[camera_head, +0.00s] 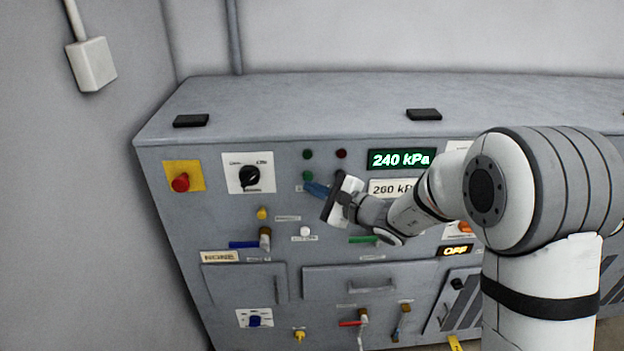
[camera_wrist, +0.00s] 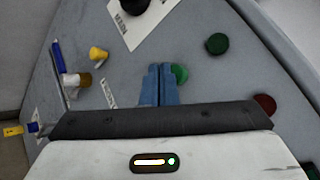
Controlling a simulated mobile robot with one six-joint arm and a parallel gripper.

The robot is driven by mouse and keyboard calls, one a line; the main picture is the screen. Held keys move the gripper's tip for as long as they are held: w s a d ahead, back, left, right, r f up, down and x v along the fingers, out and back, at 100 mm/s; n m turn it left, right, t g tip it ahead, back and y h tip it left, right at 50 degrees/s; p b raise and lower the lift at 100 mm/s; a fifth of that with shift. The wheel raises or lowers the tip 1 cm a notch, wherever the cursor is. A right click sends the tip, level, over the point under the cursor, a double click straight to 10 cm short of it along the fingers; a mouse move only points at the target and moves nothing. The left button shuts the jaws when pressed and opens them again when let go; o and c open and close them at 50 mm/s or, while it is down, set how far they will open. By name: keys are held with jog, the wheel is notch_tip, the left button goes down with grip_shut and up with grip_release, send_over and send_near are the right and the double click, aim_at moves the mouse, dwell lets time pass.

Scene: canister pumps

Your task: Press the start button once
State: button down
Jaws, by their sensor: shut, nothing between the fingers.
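My gripper (camera_head: 315,189) is shut and empty, its blue fingers pointing at the panel of a grey machine. In the wrist view the closed fingers (camera_wrist: 158,84) reach up beside a green button (camera_wrist: 180,73), overlapping its left edge. In the head view this green button (camera_head: 308,175) shows just above the fingertips. I cannot tell whether they touch. Another green round part (camera_head: 308,154) sits above it, also in the wrist view (camera_wrist: 217,43). A red round part (camera_head: 342,153) is to its right. No start label is readable.
A green display (camera_head: 401,159) reads 240 kPa; the plate (camera_head: 393,188) below reads 260 kPa, partly covered by my arm. A black rotary knob (camera_head: 250,177), a red button (camera_head: 181,183) on yellow, a yellow knob (camera_head: 262,213) and a white knob (camera_head: 305,231) surround the fingers.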

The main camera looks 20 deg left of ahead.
jog(key=shift+w+a+f+b, duration=0.1)
jog(key=shift+w+a+b, duration=0.1)
jog(key=shift+b, duration=0.25)
jog(key=shift+w+a+b, duration=0.25)
jog(key=shift+w+b, duration=0.05)
jog(key=shift+w, duration=0.2)
dwell(0.7)
jog(key=shift+s, duration=0.1)
jog(key=shift+s+d+b, duration=0.45)
jog(key=shift+s+b, duration=0.25)
jog(key=shift+b, duration=0.05)
jog(key=s+d+b, duration=0.1)
jog(key=s, duration=0.1)
jog(key=s+d+b, duration=0.1)
jog(key=s, duration=0.1)
jog(key=shift+s+d+b, duration=0.2)
jog(key=shift+b, duration=0.2)
dwell(0.6)
